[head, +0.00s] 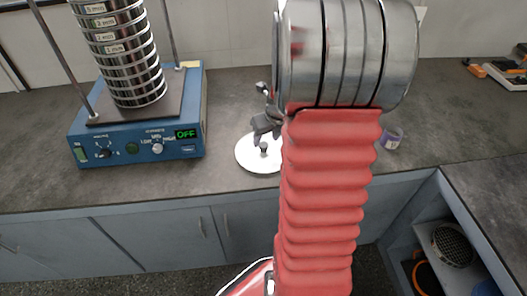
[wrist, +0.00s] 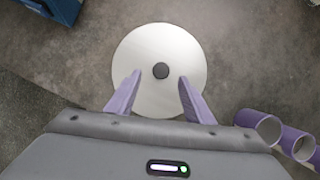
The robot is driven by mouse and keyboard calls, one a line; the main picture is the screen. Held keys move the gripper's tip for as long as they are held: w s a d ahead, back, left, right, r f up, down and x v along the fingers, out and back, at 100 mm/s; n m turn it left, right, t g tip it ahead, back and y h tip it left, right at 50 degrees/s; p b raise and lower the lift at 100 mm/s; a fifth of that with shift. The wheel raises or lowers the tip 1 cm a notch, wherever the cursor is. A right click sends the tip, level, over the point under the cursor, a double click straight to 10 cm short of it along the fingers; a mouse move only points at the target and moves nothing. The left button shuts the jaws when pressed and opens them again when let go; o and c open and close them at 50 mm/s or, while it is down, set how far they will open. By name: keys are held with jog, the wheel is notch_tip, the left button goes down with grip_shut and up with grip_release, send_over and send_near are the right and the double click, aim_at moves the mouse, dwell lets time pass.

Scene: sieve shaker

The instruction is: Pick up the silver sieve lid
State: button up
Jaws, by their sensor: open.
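The silver sieve lid (head: 250,160) is a flat round disc with a dark knob at its centre, lying on the grey counter. My arm hides its right part in the head view. In the wrist view the whole lid (wrist: 160,96) shows, with its dark knob (wrist: 161,71) at the centre. My gripper (wrist: 158,78) is open above the lid. Its two purple fingers lie to the left and right of the knob, with space on both sides. Nothing is between the fingers. I cannot tell how high the fingertips are above the lid. The gripper is partly hidden in the head view.
A blue sieve shaker (head: 130,148) with a tall stack of sieves (head: 128,65) and upright rods stands left of the lid; its display reads OFF. Purple tubes (wrist: 268,130) lie to the right in the wrist view. Bare counter (head: 225,100) lies behind the lid.

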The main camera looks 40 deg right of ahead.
aim_at(264, 145)
jog(key=shift+x, duration=2.45)
jog(key=shift+d, duration=0.15)
jog(key=shift+c, duration=0.5)
grip_shut()
